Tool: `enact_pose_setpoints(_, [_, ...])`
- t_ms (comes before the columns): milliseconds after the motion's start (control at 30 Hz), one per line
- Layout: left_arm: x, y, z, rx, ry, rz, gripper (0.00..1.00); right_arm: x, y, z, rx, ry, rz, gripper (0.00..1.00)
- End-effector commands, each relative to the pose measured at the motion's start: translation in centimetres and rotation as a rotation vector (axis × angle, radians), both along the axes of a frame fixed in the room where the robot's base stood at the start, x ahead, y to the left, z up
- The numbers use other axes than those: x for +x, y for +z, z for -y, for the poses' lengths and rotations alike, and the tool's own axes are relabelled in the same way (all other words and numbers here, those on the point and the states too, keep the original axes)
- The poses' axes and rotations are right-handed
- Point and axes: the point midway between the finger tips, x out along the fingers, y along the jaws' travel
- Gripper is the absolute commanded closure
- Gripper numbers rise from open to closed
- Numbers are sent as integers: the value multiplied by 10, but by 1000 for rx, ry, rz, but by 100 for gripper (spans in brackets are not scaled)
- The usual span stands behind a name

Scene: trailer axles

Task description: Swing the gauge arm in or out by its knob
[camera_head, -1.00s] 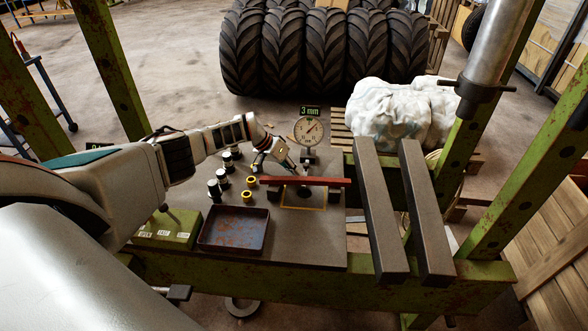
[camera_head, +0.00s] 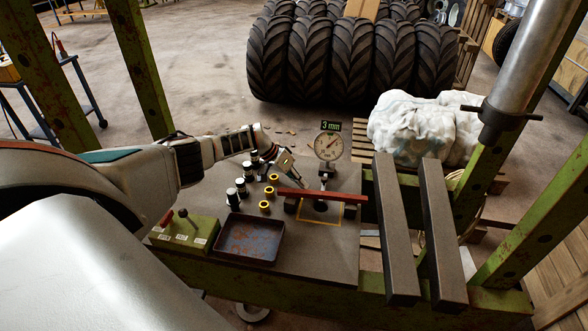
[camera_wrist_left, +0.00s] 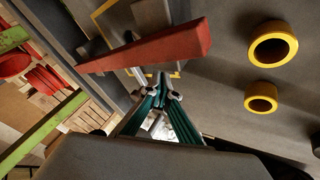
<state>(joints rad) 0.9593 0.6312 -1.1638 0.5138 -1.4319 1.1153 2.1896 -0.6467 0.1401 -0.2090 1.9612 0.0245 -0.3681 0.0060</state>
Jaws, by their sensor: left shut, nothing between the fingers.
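The round white dial gauge (camera_head: 328,146) stands at the back of the bench under a "3 mm" sign. A small dark post with a light top (camera_head: 323,180) stands below the dial; I cannot tell whether it is the arm's knob. A red bar (camera_head: 322,195) lies across dark blocks in front of it. My left gripper (camera_head: 299,184) is shut and empty, just behind the bar's left part and left of the gauge. In the left wrist view its fingertips (camera_wrist_left: 160,88) meet close by the red bar (camera_wrist_left: 150,48). My right gripper is out of view.
Yellow rings (camera_head: 265,207) and several black-and-white cylinders (camera_head: 233,197) stand left of the bar. A rusty tray (camera_head: 249,238) and a green control box (camera_head: 186,232) are at the front. Two dark beams (camera_head: 396,230) run along the right.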

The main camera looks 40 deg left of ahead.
Motion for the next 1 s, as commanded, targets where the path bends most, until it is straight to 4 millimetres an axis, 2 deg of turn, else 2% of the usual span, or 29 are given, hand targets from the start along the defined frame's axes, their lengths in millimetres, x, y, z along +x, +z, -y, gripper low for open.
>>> enact_pose_setpoints(33, [-4,12,-1,-1,-5,1,100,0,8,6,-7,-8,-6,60])
enact_pose_setpoints(100, [-10,19,-3,0,-5,0,100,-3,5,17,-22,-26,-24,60])
enact_pose_setpoints(200, [-13,22,-7,0,-4,2,100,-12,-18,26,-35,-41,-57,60])
enact_pose_setpoints(333, [-21,32,-10,2,-6,2,100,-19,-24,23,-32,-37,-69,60])
enact_pose_setpoints(700, [-43,66,-21,0,-4,2,100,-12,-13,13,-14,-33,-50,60])
enact_pose_setpoints(1000, [-47,73,-22,-2,-3,1,100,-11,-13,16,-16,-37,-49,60])
